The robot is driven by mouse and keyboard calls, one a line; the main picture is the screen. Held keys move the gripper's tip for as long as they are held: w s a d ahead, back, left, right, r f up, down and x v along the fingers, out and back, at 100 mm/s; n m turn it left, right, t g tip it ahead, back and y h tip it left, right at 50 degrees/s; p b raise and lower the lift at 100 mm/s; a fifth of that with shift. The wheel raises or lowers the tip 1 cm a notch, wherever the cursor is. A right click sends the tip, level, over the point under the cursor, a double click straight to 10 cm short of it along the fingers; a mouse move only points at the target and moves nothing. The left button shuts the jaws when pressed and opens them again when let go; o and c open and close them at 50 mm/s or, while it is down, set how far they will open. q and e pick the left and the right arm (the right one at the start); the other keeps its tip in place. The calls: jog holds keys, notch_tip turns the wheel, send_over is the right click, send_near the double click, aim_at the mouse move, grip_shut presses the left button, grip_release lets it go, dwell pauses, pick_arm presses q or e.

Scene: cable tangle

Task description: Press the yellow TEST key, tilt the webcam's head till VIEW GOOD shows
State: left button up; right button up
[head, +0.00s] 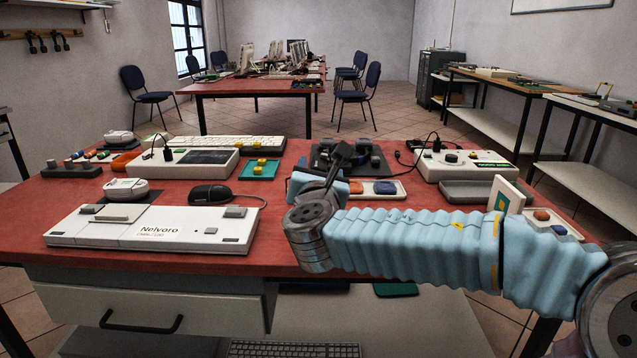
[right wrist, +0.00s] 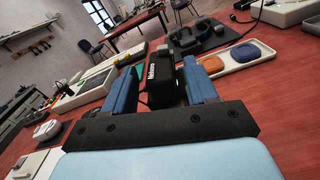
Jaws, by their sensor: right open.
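My right gripper (head: 326,183) reaches in from the right over the middle of the red table. In the right wrist view its two blue fingers (right wrist: 163,88) are apart, with a black block (right wrist: 161,86) bearing white lettering between them. The block looks like the webcam's head; whether the fingers touch it I cannot tell. The webcam's lower part is hidden. Yellow keys (head: 262,162) sit on a teal pad to the left. No VIEW GOOD text is readable. My left gripper is out of view.
A console with a dark screen (head: 208,157) stands left, and another console (head: 465,163) with a green strip stands right. A black mouse (head: 212,194) and a white Nelvoro unit (head: 150,230) lie front left. A tray with orange and blue pieces (head: 383,198) is beyond my right arm.

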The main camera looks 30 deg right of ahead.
jog(key=b+v, duration=0.1)
jog(key=v, duration=1.2)
